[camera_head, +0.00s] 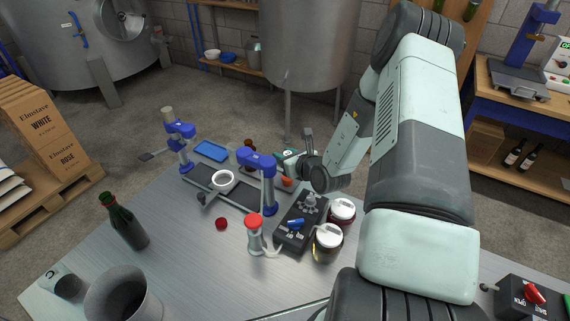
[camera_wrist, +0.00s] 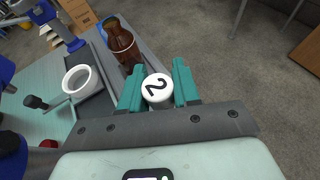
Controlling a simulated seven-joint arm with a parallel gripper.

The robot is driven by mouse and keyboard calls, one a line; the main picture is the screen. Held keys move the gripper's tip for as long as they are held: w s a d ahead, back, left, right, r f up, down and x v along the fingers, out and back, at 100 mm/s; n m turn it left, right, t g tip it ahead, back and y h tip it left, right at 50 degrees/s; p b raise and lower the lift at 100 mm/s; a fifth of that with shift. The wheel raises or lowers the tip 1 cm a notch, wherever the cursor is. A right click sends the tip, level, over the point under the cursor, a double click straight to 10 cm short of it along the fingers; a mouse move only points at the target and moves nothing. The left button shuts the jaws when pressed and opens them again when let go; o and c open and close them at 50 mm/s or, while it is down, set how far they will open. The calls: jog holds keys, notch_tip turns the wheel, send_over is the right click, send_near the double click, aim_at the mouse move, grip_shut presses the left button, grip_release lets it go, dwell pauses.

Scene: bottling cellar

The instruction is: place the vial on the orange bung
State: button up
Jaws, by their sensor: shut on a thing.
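My gripper (camera_wrist: 158,88) is shut on the vial (camera_wrist: 157,91), whose white round top marked "2" shows between the two teal fingers in the wrist view. In the head view my gripper (camera_head: 286,154) is over the far right part of the bench, and the vial is hard to make out there. The orange bung (camera_head: 287,182) shows as a small orange patch just below my gripper, partly hidden by my arm. I cannot see the bung in the wrist view, nor tell whether the vial touches it.
A brown bottle (camera_wrist: 122,42) stands close to my fingers. A white ring-shaped cup (camera_head: 222,179), a blue-topped corker (camera_head: 262,165), a black control box (camera_head: 301,222) and two white-lidded jars (camera_head: 328,238) are nearby. A green bottle (camera_head: 125,222) stands at the left.

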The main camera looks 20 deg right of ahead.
jog(key=shift+f, duration=1.5)
jog(key=shift+f, duration=0.15)
jog(key=o, duration=1)
jog(key=shift+o, duration=0.2)
jog(key=shift+s+d+r, duration=0.1)
jog(key=shift+s+r, duration=0.2)
jog(key=v, duration=1.1)
jog(key=shift+s+d+r, duration=0.1)
jog(key=shift+s, duration=0.1)
